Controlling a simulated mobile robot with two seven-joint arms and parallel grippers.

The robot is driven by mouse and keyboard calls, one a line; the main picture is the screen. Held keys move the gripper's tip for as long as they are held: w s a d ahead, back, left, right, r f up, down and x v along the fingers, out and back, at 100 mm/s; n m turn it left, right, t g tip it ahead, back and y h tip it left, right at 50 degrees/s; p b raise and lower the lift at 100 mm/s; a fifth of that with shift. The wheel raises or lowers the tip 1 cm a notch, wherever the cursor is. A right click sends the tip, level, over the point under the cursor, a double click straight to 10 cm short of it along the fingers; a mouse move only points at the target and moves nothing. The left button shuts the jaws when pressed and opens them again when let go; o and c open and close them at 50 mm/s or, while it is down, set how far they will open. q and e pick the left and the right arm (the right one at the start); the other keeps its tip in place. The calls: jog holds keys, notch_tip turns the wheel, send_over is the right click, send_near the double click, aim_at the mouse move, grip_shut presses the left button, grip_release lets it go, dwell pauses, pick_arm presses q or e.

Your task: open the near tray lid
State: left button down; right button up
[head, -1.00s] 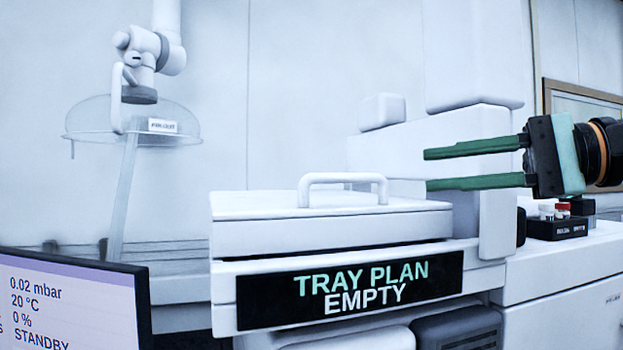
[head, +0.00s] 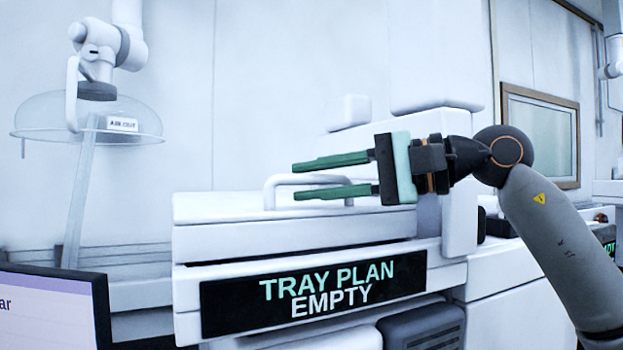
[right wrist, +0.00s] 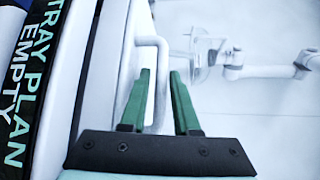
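The near tray lid (head: 225,207) is a flat white cover, lying shut on the white unit above the "TRAY PLAN EMPTY" display (head: 316,287). Its white bar handle (head: 268,192) stands on top and also shows in the right wrist view (right wrist: 162,45). My right gripper (head: 296,180) comes in from the right, open, with green fingers pointing left, one above the other. In the right wrist view, the handle's bar appears between the two fingers (right wrist: 160,72); neither finger visibly grips it. The fingers hide part of the handle in the head view. My left gripper is out of view.
A clear dome hood (head: 90,118) on a white jointed arm hangs at the left. A monitor (head: 60,305) stands at the lower left. White housing (head: 459,215) rises at the lid's right end. The space above the lid's left part is clear.

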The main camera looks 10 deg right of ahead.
jog(key=shift+w+a, duration=0.1)
jog(key=shift+a, duration=0.1)
grip_shut()
dwell(1.4)
